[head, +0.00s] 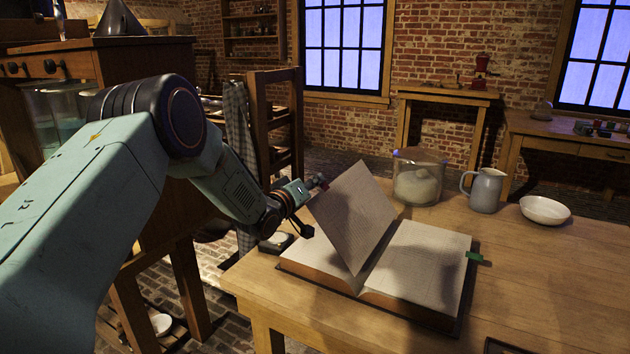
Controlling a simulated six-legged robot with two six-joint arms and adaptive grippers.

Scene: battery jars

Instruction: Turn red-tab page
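An open book (420,262) lies on the wooden table, its right-hand pages flat. One page (352,215) stands raised and tilted to the left above the spine. A small bit of red shows at this page's left edge, by my fingertips. My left gripper (320,183) is at that edge and appears closed on the page there; the fingertips are small and partly hidden. A green tab (474,256) sticks out from the book's right edge. My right gripper is not in view.
A glass jar (418,180), a grey pitcher (485,190) and a white bowl (545,210) stand behind and right of the book. A small dark-based item (275,241) sits at the table's left edge. The table's right front (560,290) is mostly clear.

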